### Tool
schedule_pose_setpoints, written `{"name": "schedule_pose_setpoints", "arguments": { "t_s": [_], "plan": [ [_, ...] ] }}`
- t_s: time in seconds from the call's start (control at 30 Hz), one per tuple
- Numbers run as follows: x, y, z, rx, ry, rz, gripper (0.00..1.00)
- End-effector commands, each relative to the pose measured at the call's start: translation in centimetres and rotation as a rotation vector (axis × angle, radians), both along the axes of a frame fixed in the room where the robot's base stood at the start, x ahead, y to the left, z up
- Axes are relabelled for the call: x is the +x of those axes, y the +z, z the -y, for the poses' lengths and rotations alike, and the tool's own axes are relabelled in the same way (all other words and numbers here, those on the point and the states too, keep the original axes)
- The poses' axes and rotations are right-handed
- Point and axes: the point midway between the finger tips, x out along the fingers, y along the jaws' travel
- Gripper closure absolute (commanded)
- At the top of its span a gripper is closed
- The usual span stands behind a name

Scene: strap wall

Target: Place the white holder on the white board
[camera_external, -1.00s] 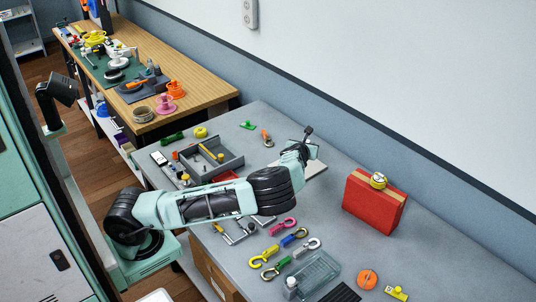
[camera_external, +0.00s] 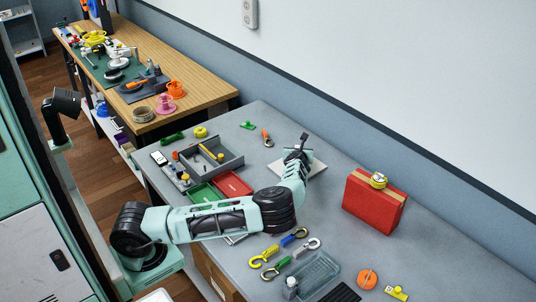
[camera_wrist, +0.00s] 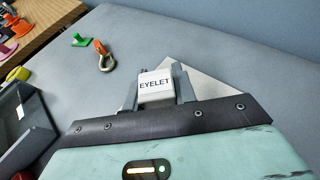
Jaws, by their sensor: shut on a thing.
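My gripper (camera_wrist: 157,92) is shut on a white holder (camera_wrist: 155,84) labelled "EYELET", seen between the fingers in the wrist view. The white board (camera_wrist: 207,91) shows behind and to the right of the holder, partly hidden by the holder and my gripper. I cannot tell whether the holder touches the board.
A grey tray (camera_external: 232,165) and red and green bins (camera_external: 234,185) stand left of the board. A red box (camera_external: 373,204) stands to its right. Several coloured hooks (camera_external: 264,257) and a clear tray (camera_external: 318,268) lie in front. An orange carabiner (camera_wrist: 103,55) lies farther back.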

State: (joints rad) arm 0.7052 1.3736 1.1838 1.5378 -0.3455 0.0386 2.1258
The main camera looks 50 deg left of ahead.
Motion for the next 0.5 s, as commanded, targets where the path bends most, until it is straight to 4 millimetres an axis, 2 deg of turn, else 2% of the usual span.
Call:
{"name": "schedule_pose_setpoints", "arguments": {
  "t_s": [0.13,0.5],
  "plan": [
    [0.0,-1.8,0.0,0.003,-0.002,-0.002,0.98],
    [0.0,-2.2,0.0,0.001,-0.001,0.0,0.98]
  ]
}}
